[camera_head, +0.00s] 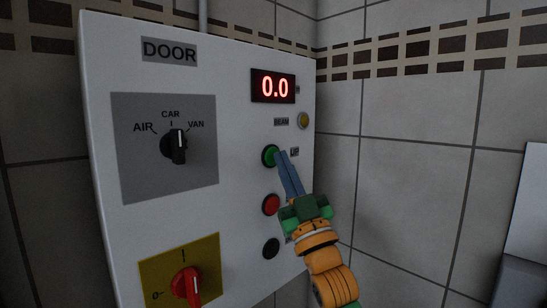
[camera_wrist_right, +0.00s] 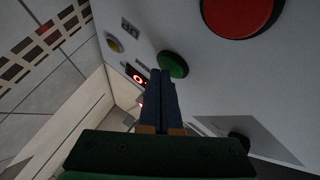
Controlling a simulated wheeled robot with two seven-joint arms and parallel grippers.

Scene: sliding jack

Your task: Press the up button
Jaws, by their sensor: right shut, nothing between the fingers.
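The green up button (camera_head: 270,156) sits on the white control panel (camera_head: 240,130), left of the "UP" label (camera_head: 295,152). My right gripper (camera_head: 282,154) is shut and empty, its blue fingers pointing up at the panel. In the head view its fingertips are at the right edge of the green button; I cannot tell whether they touch it. In the right wrist view the green button (camera_wrist_right: 172,64) shows just beyond the fingertips (camera_wrist_right: 160,72), a little to their right. My left gripper is not in view.
Below the green button are a red button (camera_head: 271,204) and a black button (camera_head: 271,248). The display (camera_head: 274,87) reads 0.0, with a yellow lamp (camera_head: 304,120) beneath. A black selector knob (camera_head: 176,146) and a red switch (camera_head: 187,284) are on the left.

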